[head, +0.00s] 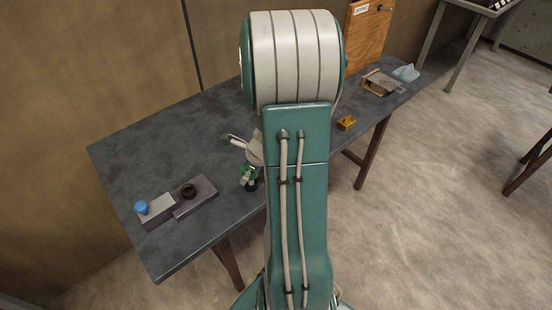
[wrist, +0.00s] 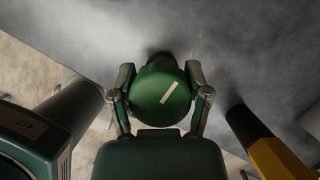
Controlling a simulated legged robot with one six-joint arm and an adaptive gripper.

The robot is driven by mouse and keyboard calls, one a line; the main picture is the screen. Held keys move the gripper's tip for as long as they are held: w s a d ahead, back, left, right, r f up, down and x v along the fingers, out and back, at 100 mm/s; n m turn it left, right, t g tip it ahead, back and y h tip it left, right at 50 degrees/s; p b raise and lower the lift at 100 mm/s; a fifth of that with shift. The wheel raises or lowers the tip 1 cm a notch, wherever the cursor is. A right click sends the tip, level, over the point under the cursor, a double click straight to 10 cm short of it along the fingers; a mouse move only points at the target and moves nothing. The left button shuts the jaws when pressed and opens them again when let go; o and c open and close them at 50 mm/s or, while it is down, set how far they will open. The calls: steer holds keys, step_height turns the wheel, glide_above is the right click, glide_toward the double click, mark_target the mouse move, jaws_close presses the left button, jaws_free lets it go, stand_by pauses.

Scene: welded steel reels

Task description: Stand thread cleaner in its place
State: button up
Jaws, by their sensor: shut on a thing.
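My gripper (wrist: 160,80) is shut on a round green thing with a pale strip on its top, seemingly the thread cleaner (wrist: 152,92). One finger presses each side of it. In the head view my gripper (head: 249,174) is at the table's near edge, partly hidden by my arm, with a dark lower end below the green. Whether that end touches the table cannot be told. At the table's left end a purple-grey block (head: 207,193) carries a black ring (head: 189,190). It lies to the left of my gripper and apart from it.
A grey block with a blue knob (head: 141,207) adjoins the purple-grey block. A yellow block (head: 346,122), a metal-and-wood piece (head: 380,84) and a pale blue crumpled thing (head: 406,73) lie to the right on the dark table (head: 135,150). The table's back left is clear.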

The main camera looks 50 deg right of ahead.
steer(key=shift+f, duration=0.15)
steer(key=o, duration=1.4)
steer(key=shift+v, duration=3.55)
